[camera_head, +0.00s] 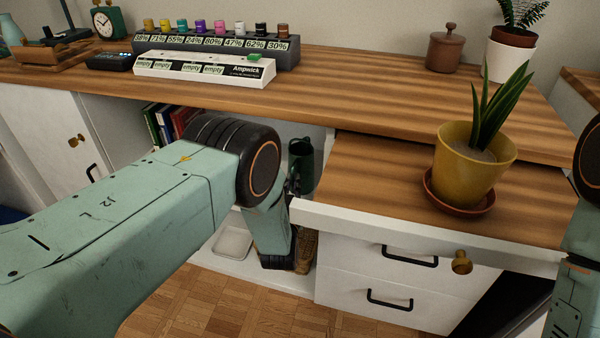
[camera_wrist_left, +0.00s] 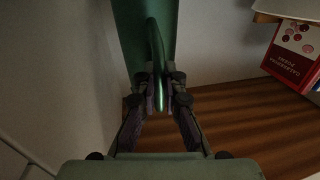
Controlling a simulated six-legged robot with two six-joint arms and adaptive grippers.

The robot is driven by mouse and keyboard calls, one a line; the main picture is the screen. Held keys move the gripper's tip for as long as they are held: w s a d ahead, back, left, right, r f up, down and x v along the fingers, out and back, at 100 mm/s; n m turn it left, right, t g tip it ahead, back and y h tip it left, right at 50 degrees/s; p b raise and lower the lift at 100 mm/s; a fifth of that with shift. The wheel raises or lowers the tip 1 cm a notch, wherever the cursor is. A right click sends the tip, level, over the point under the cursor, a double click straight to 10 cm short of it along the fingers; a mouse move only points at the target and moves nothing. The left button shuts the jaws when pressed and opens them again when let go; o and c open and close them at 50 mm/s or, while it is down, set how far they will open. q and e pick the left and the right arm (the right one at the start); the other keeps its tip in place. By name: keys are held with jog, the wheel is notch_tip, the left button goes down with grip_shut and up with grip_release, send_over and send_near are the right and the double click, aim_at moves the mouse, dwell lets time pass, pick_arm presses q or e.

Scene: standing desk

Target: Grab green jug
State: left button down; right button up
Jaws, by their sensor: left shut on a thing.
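The green jug (camera_head: 301,165) stands in the open shelf space under the desk top, left of the drawer unit. In the left wrist view the jug (camera_wrist_left: 128,32) fills the top middle, with its curved handle towards me. My left gripper (camera_wrist_left: 160,88) is shut on the jug's handle. In the head view my left gripper (camera_head: 292,186) shows only in part beside the jug, behind my arm and the drawer unit's edge. My right arm shows at the right edge, but its gripper is out of view.
The drawer unit (camera_head: 400,235) stands close on the right, with a potted plant (camera_head: 470,160) on top. Books (camera_head: 165,122) stand in the shelf to the left. A white charging strip (camera_head: 200,70) lies on the desk (camera_head: 350,85) above.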

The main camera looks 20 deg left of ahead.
pick_arm(q)
jog(key=shift+r, duration=0.3)
dwell(0.5)
jog(key=shift+r+p, duration=2.45)
jog(key=shift+r, duration=2.35)
